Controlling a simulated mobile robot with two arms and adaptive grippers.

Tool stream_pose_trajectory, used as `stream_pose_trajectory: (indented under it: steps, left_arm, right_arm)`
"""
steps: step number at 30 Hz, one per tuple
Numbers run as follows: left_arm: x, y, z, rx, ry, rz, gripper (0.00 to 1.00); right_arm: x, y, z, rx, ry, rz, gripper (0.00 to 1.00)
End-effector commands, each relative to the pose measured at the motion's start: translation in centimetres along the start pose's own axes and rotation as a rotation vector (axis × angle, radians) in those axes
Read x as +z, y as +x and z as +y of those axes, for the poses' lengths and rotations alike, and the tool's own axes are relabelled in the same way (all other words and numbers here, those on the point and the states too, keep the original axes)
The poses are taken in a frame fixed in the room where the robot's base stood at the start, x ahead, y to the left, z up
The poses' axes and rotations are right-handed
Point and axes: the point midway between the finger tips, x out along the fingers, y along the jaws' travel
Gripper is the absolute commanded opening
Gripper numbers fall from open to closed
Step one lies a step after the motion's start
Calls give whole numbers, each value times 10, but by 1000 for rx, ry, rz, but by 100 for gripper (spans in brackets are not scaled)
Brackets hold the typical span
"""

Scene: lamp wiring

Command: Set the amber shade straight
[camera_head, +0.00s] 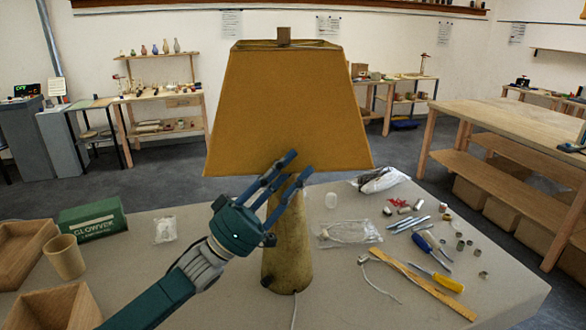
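The amber shade (285,105) sits on top of the lamp base (288,245), a tapered yellowish column standing on the table. Its lower edge runs slightly higher at the right than at the left; I cannot tell how much of this is tilt and how much is turn. A small wooden block-like finial (284,36) tops it. My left gripper (299,164) is in front of the column, with its fingertips by the shade's lower edge. Its fingers are apart with a gap between them; I see nothing held. Contact with the shade is unclear. My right gripper is not in view.
On the grey table (170,270), a green box (92,219), a wooden cup (65,256) and wooden trays (24,249) stand at left. Small parts, screwdrivers (440,280), a plastic bag (346,233) and a wooden strip (425,285) lie at right. A workbench (520,125) stands beyond.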

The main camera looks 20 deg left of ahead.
Motion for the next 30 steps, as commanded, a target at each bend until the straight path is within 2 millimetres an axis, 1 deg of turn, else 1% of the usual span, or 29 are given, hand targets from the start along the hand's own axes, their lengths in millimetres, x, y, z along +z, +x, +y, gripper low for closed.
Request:
stream_pose_trajectory:
  steps: [7,11,14,18,24,27,30]
  left_arm:
    - [-2,0,2,6,5,2,27]
    - [-2,-11,1,4,5,1,27]
    - [-1,-28,1,2,4,-1,27]
    - [0,-60,-1,-1,4,-2,27]
    - [-1,-98,-1,0,2,0,27]
    - [-1,-110,-2,0,2,1,27]
    - [-1,-117,-2,1,2,1,27]
  right_arm:
    - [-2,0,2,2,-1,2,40]
    - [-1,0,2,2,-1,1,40]
    - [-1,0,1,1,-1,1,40]
    - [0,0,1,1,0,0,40]
    - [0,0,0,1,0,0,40]
    - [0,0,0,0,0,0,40]
    - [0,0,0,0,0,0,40]
